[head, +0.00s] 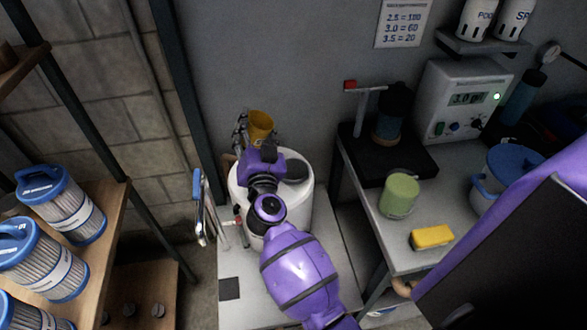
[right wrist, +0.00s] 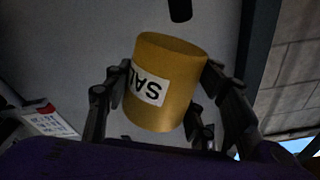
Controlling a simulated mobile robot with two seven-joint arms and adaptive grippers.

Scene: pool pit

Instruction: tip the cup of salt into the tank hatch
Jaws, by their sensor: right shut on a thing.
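The yellow cup (head: 260,124) is held by my right gripper (head: 258,143) above the back left edge of the white round tank (head: 303,203), near the wall. In the head view the cup stands roughly upright. In the right wrist view the cup (right wrist: 180,65) sits between the two fingers, its salt label upside down in the picture. The salt inside cannot be seen. A dark round hatch opening (head: 293,169) shows in the tank's top, to the right of the gripper and apart from the cup. My left gripper is not in view.
Pipes and a blue-handled tool (head: 199,205) stand left of the tank. A shelf (head: 112,215) with filter cartridges is at left. The right bench (head: 402,258) carries a green jar (head: 400,195), yellow sponge (head: 432,237), blue-lidded pot (head: 500,180) and control box (head: 460,100).

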